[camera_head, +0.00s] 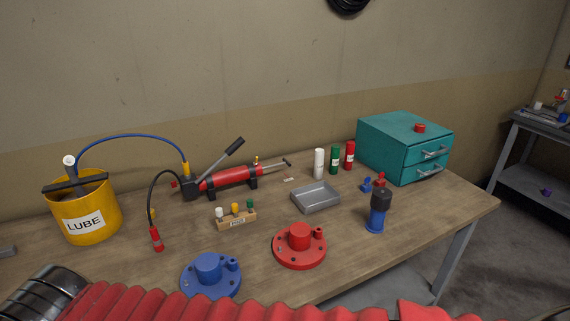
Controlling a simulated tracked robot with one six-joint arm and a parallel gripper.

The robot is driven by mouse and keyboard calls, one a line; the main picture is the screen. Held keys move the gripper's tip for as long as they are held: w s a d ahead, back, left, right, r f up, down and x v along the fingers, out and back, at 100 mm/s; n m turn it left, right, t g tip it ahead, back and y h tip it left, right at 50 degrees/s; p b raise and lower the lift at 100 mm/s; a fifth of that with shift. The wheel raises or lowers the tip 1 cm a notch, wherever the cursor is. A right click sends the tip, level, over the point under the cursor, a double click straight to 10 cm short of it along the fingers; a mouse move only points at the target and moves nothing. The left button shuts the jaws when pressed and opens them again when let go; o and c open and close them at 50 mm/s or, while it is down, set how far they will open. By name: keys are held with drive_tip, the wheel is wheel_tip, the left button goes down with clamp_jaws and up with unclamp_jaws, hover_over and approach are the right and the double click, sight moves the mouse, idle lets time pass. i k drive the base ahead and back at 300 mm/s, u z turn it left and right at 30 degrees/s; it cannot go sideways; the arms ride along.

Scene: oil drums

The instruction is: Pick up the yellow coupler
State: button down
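A small yellow piece (236,208), which looks like the yellow coupler, stands upright in a small wooden holder (238,223) near the middle of the table. A white piece (219,212) is on its left and a green piece (250,204) on its right in the same holder. Another small yellow fitting (186,171) shows at the end of the blue hose, by the red hand pump; I cannot tell whether it is a coupler too. My gripper is not in view. Red bellows, apparently part of my arm, cross the bottom edge.
The wooden table (350,235) carries a yellow LUBE bucket (84,215), a red hand pump (230,178), blue (209,275) and red (299,246) flanges, a grey tray (316,197), a blue-black cylinder (378,212) and a teal drawer box (400,145). Bare wood lies around the holder.

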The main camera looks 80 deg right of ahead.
sight(185, 165)
drive_tip(key=z, duration=2.2)
